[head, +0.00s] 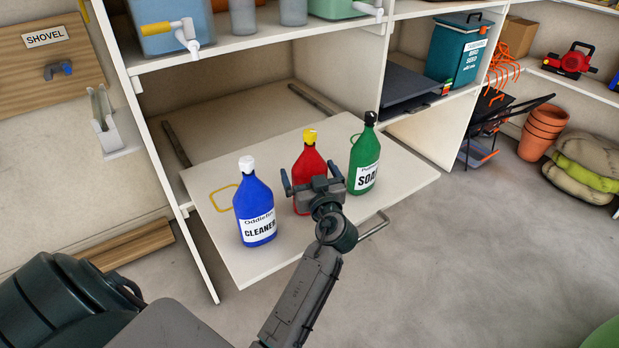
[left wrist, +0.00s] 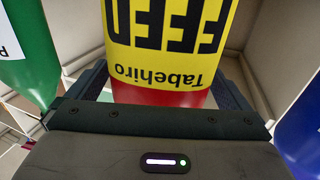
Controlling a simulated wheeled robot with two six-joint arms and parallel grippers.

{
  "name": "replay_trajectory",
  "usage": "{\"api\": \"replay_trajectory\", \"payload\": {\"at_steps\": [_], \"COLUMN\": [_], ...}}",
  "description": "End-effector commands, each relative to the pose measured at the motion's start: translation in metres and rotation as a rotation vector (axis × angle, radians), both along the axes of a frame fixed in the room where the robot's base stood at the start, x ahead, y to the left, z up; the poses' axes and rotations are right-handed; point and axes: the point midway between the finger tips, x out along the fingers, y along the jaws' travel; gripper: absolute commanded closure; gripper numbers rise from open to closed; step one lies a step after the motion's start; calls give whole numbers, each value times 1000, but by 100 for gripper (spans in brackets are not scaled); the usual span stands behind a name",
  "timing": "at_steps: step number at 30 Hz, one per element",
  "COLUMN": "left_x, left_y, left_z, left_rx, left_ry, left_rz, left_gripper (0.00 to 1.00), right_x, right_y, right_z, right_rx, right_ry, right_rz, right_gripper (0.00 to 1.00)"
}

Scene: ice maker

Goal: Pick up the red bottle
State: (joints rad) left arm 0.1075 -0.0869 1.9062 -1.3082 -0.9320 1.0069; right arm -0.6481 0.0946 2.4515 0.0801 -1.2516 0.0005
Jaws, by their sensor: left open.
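The red bottle (head: 309,160) with a yellow cap stands upright on the pulled-out white shelf board (head: 408,178), between two other bottles. My left gripper (head: 310,178) is open in front of it, with one finger on each side of the bottle. In the left wrist view the red bottle (left wrist: 165,97) with its yellow "FEED" label, seen upside down, fills the middle between the fingers. I cannot tell whether the fingers touch it. The gripper hides the bottle's lower front in the head view. My right gripper is not in view.
A blue cleaner bottle (head: 254,208) stands close on the left, and a green soap bottle (head: 366,158) close on the right. The board has a metal handle (head: 375,226) at its front edge. Clear floor lies to the right. Shelving with containers rises behind.

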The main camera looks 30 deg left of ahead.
Motion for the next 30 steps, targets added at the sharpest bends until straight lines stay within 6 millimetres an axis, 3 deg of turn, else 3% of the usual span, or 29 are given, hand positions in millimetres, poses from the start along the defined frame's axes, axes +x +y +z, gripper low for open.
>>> {"api": "replay_trajectory", "payload": {"at_steps": [3,12,13,22,30], "left_x": [0,0,0,0,0], "left_y": [0,0,0,0,0], "left_z": [0,-1,1,8,57], "left_rx": [0,1,1,0,-1], "left_ry": [0,1,-2,-4,-9], "left_rz": [0,0,0,0,0], "left_gripper": [0,59,62,62,62], "right_x": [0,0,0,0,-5], "right_y": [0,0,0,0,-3], "right_z": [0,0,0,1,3], "right_rx": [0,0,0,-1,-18], "right_ry": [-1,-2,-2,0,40], "right_rz": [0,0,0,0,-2], "right_gripper": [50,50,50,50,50]}}
